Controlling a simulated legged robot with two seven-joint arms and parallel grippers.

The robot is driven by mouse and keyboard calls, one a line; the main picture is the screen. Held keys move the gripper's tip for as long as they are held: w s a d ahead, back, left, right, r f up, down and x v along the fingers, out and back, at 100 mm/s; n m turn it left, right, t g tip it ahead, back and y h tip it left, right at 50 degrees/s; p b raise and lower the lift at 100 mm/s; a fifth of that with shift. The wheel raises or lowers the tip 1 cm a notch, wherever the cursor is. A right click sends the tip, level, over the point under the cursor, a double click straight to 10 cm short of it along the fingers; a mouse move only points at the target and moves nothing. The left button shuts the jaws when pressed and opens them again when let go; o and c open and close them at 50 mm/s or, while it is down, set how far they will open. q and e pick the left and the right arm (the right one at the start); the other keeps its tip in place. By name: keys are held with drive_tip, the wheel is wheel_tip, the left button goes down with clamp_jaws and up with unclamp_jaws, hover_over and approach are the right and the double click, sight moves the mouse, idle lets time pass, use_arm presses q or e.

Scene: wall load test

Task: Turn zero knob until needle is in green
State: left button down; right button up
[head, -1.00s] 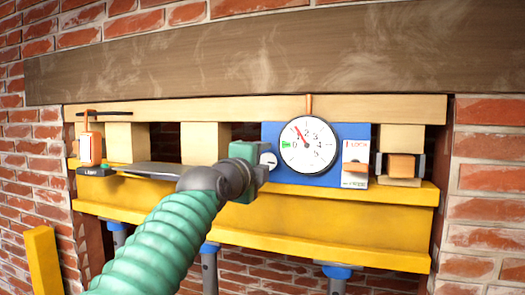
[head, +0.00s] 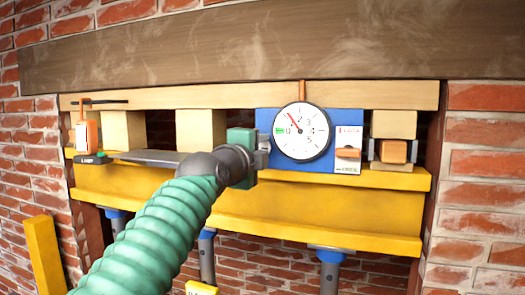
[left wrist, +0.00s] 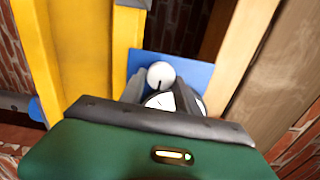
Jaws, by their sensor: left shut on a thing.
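The round white gauge (head: 301,131) is on a blue panel (head: 265,118). Its red needle points up and left, above the green mark (head: 281,131) at the dial's left side. The white zero knob (left wrist: 160,75) shows in the left wrist view, between the dark fingers of my left gripper (left wrist: 161,84), which is shut on it. In the head view my left gripper (head: 262,151) reaches the panel's left part and hides the knob. Part of the dial shows between the fingers in the wrist view. My right gripper is in neither view.
A lock switch with an orange lever (head: 348,152) is right of the gauge. A yellow beam (head: 310,211) runs below the panel, on grey posts. A wooden beam (head: 300,50) crosses above. An orange and white tag (head: 87,135) hangs at left.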

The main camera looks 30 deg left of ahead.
use_arm(q)
drive_tip(key=shift+a+f, duration=0.15)
drive_tip(key=shift+f+n+b, duration=0.15)
drive_tip(key=shift+n+b, duration=0.15)
drive_tip(key=shift+n, duration=2.55)
drive_tip(key=shift+f+n+b, duration=0.1)
drive_tip(key=shift+n+b, duration=0.2)
drive_tip(key=shift+n, duration=2.55)
drive_tip(key=c, duration=1.3)
unclamp_jaws()
drive_tip(key=o, duration=0.4)
drive_tip(key=shift+a+r, duration=0.15)
drive_tip(key=shift+r, duration=0.05)
